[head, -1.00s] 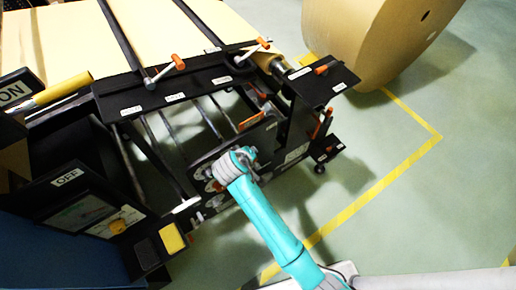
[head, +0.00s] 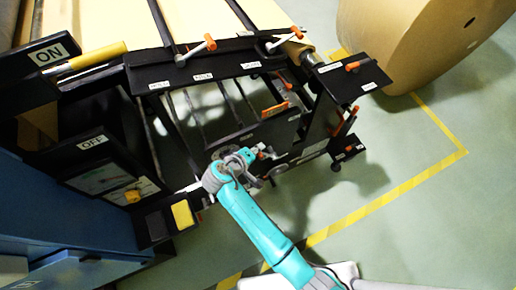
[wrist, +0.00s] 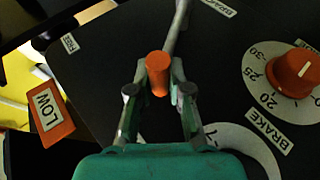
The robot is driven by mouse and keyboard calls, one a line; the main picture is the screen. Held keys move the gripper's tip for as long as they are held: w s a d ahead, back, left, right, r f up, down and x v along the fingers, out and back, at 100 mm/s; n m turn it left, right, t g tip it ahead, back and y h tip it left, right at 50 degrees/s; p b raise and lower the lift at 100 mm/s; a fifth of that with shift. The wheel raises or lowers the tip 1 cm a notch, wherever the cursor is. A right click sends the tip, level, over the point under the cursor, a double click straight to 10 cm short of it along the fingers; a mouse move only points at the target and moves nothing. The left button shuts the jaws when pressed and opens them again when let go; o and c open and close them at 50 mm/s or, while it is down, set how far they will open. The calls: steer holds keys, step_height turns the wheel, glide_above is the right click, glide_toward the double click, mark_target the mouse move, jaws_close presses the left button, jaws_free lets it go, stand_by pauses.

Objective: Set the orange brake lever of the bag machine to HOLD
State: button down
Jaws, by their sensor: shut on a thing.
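An orange cylindrical handle (wrist: 158,73) on a grey lever rod (wrist: 178,28) is in the wrist view, on the machine's black panel. My gripper (wrist: 159,90) is shut on this handle, with a finger on each side. The rod runs from the handle toward the top of the picture. In the head view, my gripper (head: 256,156) is at the front panel of the bag machine, and its fingers and the arm cover much of that panel. A small label (wrist: 69,43) left of the lever is too small to read surely.
A red-orange knob (wrist: 292,72) on a numbered dial sits right of the lever, with a BRAKE label (wrist: 268,131) below it. An orange LOW tag (wrist: 47,108) is at left. Other orange-handled levers (head: 210,42) are on top. A large kraft roll (head: 420,40) stands behind, right.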

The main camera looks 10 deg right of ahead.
steer(key=shift+s+d+f, duration=0.15)
steer(key=shift+s+f, duration=0.15)
steer(key=shift+f, duration=0.15)
steer(key=c, duration=1.2)
jaws_free()
steer(key=shift+o, duration=0.9)
steer(key=shift+r, duration=0.1)
steer(key=shift+w+r, duration=0.1)
steer(key=v, duration=1.2)
